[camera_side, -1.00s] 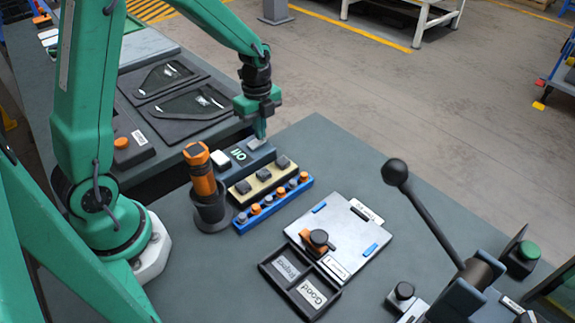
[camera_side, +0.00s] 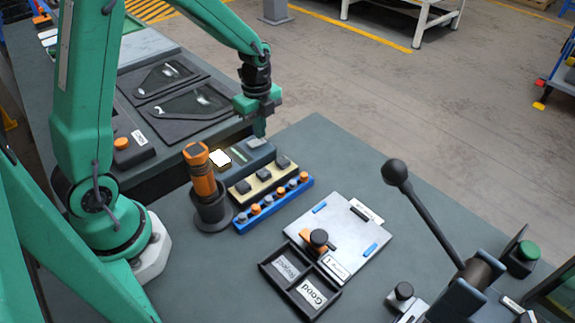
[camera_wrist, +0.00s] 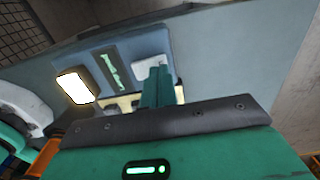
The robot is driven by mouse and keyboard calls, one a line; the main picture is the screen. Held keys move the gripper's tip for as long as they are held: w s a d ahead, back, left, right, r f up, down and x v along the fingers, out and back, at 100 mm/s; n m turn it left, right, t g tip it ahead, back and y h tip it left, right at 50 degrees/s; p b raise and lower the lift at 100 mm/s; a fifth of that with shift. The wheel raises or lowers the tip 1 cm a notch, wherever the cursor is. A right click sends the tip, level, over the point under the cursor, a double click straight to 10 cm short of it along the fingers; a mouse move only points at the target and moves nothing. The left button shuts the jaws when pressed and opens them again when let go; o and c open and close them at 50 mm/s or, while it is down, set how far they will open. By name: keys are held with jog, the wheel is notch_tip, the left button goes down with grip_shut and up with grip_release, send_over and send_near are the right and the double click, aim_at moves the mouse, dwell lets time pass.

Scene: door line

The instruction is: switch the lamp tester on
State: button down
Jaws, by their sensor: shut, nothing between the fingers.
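The lamp tester (camera_side: 262,155) is a dark blue-grey box on the table, behind a cream block. Its square lamp (camera_side: 220,158) glows bright white at its left end, and the lamp is also lit in the wrist view (camera_wrist: 75,87). A green display strip (camera_wrist: 112,70) lies between the lamp and a pale grey switch plate (camera_wrist: 150,43). My gripper (camera_side: 259,131) points down, shut and empty, over the switch end of the tester. It shows in the wrist view (camera_wrist: 157,85) close to the plate; I cannot tell whether the tips touch it.
A cream block with dark knobs (camera_side: 262,180) and a blue strip of pegs (camera_side: 272,206) lie in front of the tester. An orange-topped tool (camera_side: 203,172) stands in a dark holder to the left. A tall lever (camera_side: 425,215) rises at right. The table's back right is clear.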

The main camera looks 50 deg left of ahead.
notch_tip(320, 180, up, 6)
dwell(0.9)
jog(key=shift+r, duration=0.1)
jog(key=s+d+r+n+t, duration=0.2)
jog(key=s+r+n, duration=0.4)
jog(key=s+n, duration=0.2)
jog(key=s+d+r+n+t, duration=0.3)
jog(key=s+r+n, duration=0.3)
jog(key=s+n, duration=0.3)
jog(key=shift+n+t, duration=0.3)
jog(key=shift+n, duration=0.2)
